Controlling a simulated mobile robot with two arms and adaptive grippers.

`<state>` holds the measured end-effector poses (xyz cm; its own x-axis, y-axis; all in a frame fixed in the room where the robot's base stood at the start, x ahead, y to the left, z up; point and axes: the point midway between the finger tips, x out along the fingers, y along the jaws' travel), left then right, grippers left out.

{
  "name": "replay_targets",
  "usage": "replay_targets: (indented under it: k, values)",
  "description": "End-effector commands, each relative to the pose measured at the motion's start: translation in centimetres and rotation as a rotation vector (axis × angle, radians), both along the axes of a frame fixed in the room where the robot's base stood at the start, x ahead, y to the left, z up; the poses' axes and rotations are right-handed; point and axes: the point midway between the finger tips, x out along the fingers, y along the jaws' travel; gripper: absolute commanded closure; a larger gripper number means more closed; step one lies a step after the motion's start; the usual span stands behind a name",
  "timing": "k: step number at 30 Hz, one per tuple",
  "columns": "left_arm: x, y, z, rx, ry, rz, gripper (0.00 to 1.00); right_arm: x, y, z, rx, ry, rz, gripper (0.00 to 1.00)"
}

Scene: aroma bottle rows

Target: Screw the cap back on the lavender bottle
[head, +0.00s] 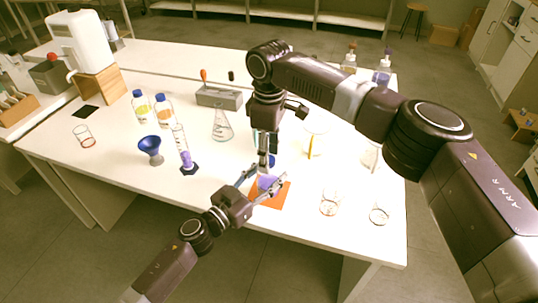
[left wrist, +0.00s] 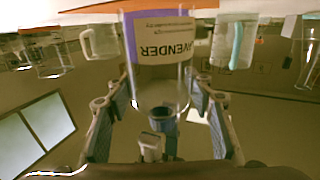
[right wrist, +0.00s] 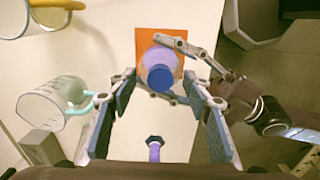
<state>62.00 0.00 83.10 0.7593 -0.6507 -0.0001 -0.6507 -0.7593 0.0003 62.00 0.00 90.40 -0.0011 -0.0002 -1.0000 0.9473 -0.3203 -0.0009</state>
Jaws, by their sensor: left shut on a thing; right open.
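The lavender bottle (head: 268,183) stands upright on an orange mat (head: 276,199). My left gripper (head: 262,184) is shut on its body from the side. The left wrist view shows its LAVENDER label (left wrist: 166,45) upside down. The blue cap (right wrist: 161,78) is at the bottle's mouth, seen from above in the right wrist view. I cannot tell how far it is screwed down. My right gripper (right wrist: 159,88) points down above the bottle, its fingers open on either side of the cap. In the head view the right fingers partly hide the cap (head: 268,160).
A cylinder with purple liquid (head: 186,160), a blue funnel (head: 151,147) and a conical flask (head: 222,127) stand to the left. Beakers (head: 329,204) stand to the right. Two blue-capped bottles (head: 164,110) and a grey box (head: 218,97) are farther back.

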Motion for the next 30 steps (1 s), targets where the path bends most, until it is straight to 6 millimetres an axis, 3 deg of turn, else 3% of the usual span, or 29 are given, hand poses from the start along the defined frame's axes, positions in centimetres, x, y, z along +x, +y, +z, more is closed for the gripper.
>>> replay_targets:
  k: [12, 18, 30]
  values:
    - [0.0, 0.0, 0.0, 0.0, 0.0, 0.0, 1.0, 0.1, 0.1, 8.0, 0.001, -0.003, 0.001, 0.54]
    - [0.0, 0.0, 0.0, 0.0, 0.0, 0.0, 1.0, 0.1, 0.0, 10.8, 0.0, -0.002, -0.001, 0.54]
    - [0.0, 0.0, 0.0, 0.0, 0.0, 0.0, 1.0, 0.0, 0.0, 11.7, 0.0, -0.001, 0.0, 0.54]
